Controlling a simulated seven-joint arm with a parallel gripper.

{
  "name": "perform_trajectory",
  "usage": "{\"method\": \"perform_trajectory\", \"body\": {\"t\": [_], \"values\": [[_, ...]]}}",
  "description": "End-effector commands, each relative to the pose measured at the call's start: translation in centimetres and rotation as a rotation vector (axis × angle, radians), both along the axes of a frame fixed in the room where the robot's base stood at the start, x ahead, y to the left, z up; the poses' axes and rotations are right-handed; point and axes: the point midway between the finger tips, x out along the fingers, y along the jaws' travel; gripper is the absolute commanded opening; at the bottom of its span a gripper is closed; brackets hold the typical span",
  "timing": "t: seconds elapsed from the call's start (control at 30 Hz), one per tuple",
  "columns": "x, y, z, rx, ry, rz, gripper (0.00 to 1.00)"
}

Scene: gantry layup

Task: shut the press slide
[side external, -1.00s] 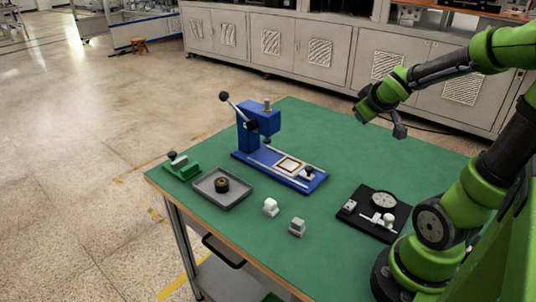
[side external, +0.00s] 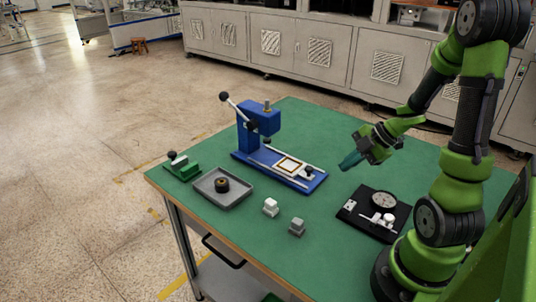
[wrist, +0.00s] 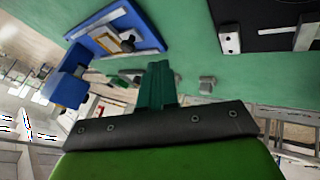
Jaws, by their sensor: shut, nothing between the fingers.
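The blue press (side external: 256,127) stands on the green table, with a lever with a black ball rising at its upper left. Its slide (side external: 289,165), a pale plate with a brown-edged square, lies on the blue base out in front of the press column. A black knob (side external: 309,171) sits at the slide's near right end. The slide also shows in the wrist view (wrist: 112,44). My gripper (side external: 347,164) is shut and empty, above the table to the right of the base and apart from it. Its teal fingers (wrist: 157,85) show together in the wrist view.
A black plate with a round dial (side external: 383,200) lies at the right front. A grey tray (side external: 236,203) with a dark ring, a green clamp (side external: 184,169), a white block (side external: 270,207) and a grey block (side external: 297,226) stand in front and left. The table's right rear is clear.

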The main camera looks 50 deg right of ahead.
Motion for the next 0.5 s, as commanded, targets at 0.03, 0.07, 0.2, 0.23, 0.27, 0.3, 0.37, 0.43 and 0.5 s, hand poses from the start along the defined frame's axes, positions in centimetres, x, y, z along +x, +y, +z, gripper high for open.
{"method": "perform_trajectory", "body": {"t": [0.03,0.07,0.2,0.23,0.27,0.3,0.37,0.43,0.5], "values": [[0.5,0.5,-1.1,0.006,0.006,0.002,0.00],[0.8,0.7,-1.6,0.007,0.007,0.001,0.00],[2.5,1.5,-4.0,0.005,0.006,0.002,0.00],[2.9,1.7,-4.5,0.005,0.005,0.002,0.00],[3.2,1.8,-5.0,0.005,0.005,0.001,0.00],[3.7,1.9,-5.4,0.003,0.004,0.001,0.00],[4.8,1.5,-5.1,-0.003,-0.002,0.002,0.00],[5.7,1.3,-5.1,-0.002,0.000,0.002,0.00],[6.4,1.2,-5.1,-0.002,0.000,0.000,0.00]]}}
